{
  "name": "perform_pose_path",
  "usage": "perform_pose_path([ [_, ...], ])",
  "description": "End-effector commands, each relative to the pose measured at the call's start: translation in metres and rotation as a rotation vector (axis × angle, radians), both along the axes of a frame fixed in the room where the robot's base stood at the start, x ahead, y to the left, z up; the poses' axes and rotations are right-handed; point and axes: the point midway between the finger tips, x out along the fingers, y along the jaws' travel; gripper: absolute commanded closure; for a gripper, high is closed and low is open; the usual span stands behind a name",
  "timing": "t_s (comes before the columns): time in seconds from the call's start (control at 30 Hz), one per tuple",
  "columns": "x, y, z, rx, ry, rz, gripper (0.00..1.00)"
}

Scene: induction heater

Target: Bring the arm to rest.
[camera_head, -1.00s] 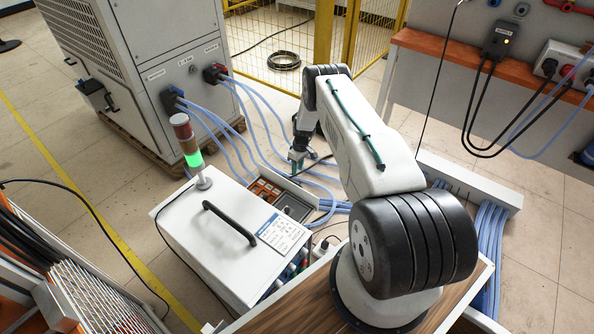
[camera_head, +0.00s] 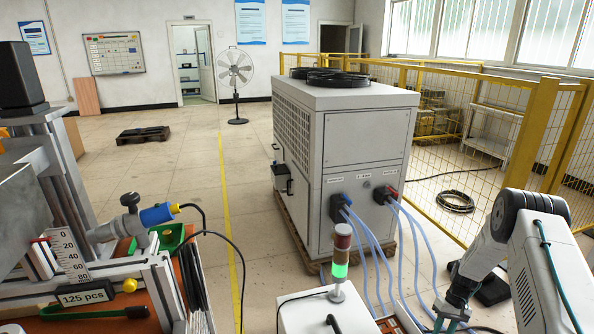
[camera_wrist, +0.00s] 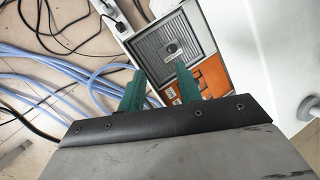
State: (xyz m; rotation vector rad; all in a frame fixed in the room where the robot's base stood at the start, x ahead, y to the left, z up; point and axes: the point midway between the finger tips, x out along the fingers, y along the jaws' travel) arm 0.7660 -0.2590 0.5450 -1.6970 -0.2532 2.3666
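My gripper (camera_wrist: 158,70) has two green fingers standing apart in the wrist view, with nothing between them. The fingers point toward a grey square panel (camera_wrist: 150,68) with a small dark knob in its middle. My arm is bent downward at the right. I cannot tell whether the fingertips touch the panel.
A signal tower (camera_head: 340,262) with a green light stands on the white box, left of my arm. Blue hoses (camera_head: 372,252) run from the grey cabinet (camera_head: 364,130) down close to my gripper. A yellow fence (camera_head: 540,130) stands behind. Open floor (camera_head: 180,185) lies at the left.

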Motion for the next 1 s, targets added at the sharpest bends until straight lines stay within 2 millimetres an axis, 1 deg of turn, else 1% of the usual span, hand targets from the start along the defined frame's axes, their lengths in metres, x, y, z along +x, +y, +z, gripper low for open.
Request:
perform_pose_path([
  [0.03,0.001,0.005,0.028,-0.008,0.008,-0.009,0.66],
  [0.07,0.001,0.008,0.043,-0.013,0.017,-0.016,0.66],
  [0.1,-0.001,0.014,0.065,-0.020,0.029,-0.024,0.66],
  [0.17,-0.005,0.022,0.099,-0.033,0.044,-0.036,0.66],
  [0.2,-0.008,0.028,0.121,-0.041,0.052,-0.044,0.66],
  [0.27,-0.013,0.038,0.154,-0.054,0.063,-0.054,0.66],
  [0.3,-0.017,0.044,0.176,-0.063,0.067,-0.059,0.66],
  [0.37,-0.026,0.054,0.207,-0.078,0.074,-0.065,0.66],
  [0.4,-0.031,0.061,0.228,-0.088,0.076,-0.070,0.66],
  [0.47,-0.041,0.071,0.257,-0.102,0.078,-0.077,0.66],
  [0.5,-0.048,0.078,0.276,-0.111,0.079,-0.080,0.66],
  [0.57,-0.060,0.088,0.304,-0.127,0.076,-0.084,0.66],
  [0.6,-0.069,0.095,0.321,-0.137,0.074,-0.087,0.66],
  [0.67,-0.083,0.106,0.346,-0.152,0.069,-0.090,0.66],
  [0.7,-0.093,0.113,0.362,-0.161,0.065,-0.090,0.66],
  [0.77,-0.109,0.123,0.384,-0.175,0.056,-0.094,0.66],
  [0.8,-0.120,0.130,0.398,-0.184,0.049,-0.094,0.66],
  [0.87,-0.137,0.140,0.418,-0.197,0.039,-0.095,0.66],
  [0.9,-0.149,0.146,0.429,-0.206,0.030,-0.094,0.66],
  [0.97,-0.167,0.155,0.446,-0.220,0.013,-0.094,0.66],
  [1.0,-0.180,0.161,0.456,-0.227,0.003,-0.092,0.66],
])
